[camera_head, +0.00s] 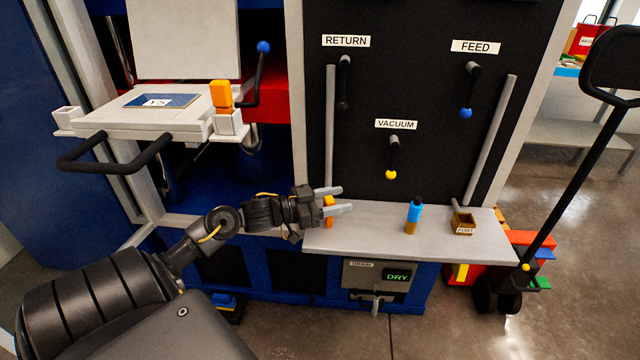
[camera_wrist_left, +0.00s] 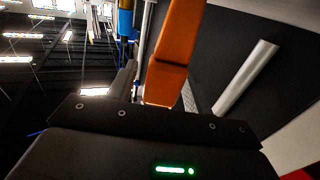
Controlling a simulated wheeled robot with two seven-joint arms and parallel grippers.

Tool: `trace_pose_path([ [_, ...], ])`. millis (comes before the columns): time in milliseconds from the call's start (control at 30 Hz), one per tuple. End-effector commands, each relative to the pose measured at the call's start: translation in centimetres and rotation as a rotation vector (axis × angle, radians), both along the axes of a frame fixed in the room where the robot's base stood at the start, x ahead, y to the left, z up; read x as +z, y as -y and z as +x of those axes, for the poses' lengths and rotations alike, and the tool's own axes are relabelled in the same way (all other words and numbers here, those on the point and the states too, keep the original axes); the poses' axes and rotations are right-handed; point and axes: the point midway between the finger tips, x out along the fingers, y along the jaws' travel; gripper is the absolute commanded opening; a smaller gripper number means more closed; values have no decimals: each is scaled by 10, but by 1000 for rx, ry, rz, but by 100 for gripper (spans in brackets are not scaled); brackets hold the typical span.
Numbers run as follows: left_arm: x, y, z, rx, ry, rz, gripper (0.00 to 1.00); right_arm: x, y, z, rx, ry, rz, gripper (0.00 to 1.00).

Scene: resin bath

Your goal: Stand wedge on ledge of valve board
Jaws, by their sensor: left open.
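An orange wedge (camera_head: 329,203) stands on the left part of the grey ledge (camera_head: 380,243) of the valve board (camera_head: 425,110). My left gripper (camera_head: 340,200) is open, with its two fingers on either side of the wedge. The fingers hide part of it, and I cannot tell whether they touch it. In the left wrist view the wedge (camera_wrist_left: 174,55) looms large just ahead of the gripper. My right gripper is not in view.
A blue-and-orange bottle (camera_head: 413,216) and a small brown box (camera_head: 463,222) stand on the ledge to the right. The yellow-tipped vacuum lever (camera_head: 392,160) hangs above. At left, a white tray (camera_head: 120,120) holds another orange block (camera_head: 221,96) at its corner. The middle of the ledge is clear.

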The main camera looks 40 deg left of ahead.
Motion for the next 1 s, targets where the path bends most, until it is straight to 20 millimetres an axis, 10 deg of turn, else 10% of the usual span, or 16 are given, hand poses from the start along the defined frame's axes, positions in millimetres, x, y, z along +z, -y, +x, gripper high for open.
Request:
trace_pose_path([
  [600, -1, -53, -91, 2, -4, -1, 50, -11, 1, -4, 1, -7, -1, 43],
  [1000, -1, -60, -103, 0, -2, 0, 50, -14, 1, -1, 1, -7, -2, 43],
])
